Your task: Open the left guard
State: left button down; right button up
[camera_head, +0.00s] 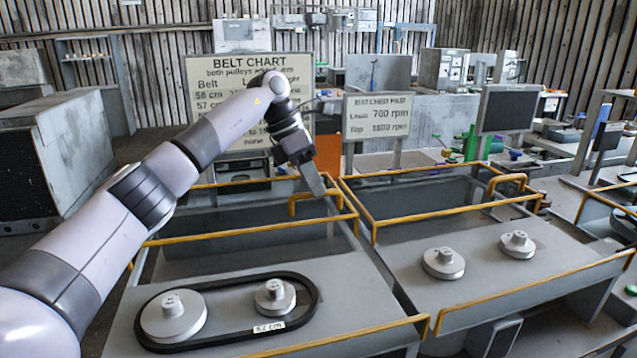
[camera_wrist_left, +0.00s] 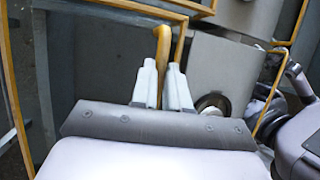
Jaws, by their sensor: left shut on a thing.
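The left guard (camera_head: 240,233) is a yellow-edged frame with see-through panels on the left machine. Its yellow handle (camera_head: 292,205) stands at the right part of the frame. My left gripper (camera_head: 318,190) reaches the handle from above and is shut on it. In the left wrist view the handle (camera_wrist_left: 162,45) runs between the two pale fingers of the left gripper (camera_wrist_left: 163,80). The fingers hide part of the handle. Below the frame, a black belt (camera_head: 312,290) lies around two grey pulleys (camera_head: 172,315). My right gripper is not in view.
A second machine with a similar yellow-edged guard (camera_head: 440,225) and two bare pulleys (camera_head: 443,262) stands close on the right. A belt chart (camera_head: 225,75) and a smaller sign (camera_head: 378,116) stand behind. A large grey cabinet (camera_head: 75,145) is at the left.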

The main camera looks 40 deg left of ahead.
pick_arm(q)
jog(key=shift+w+a+r, duration=0.1)
jog(key=shift+a+r, duration=0.1)
jog(key=shift+r, duration=0.05)
jog(key=c, duration=1.2)
grip_release()
jog(key=shift+o, duration=0.4)
jog(key=shift+w+f, duration=0.1)
jog(key=shift+f, duration=0.1)
jog(key=shift+r, duration=0.1)
jog(key=v, duration=0.7)
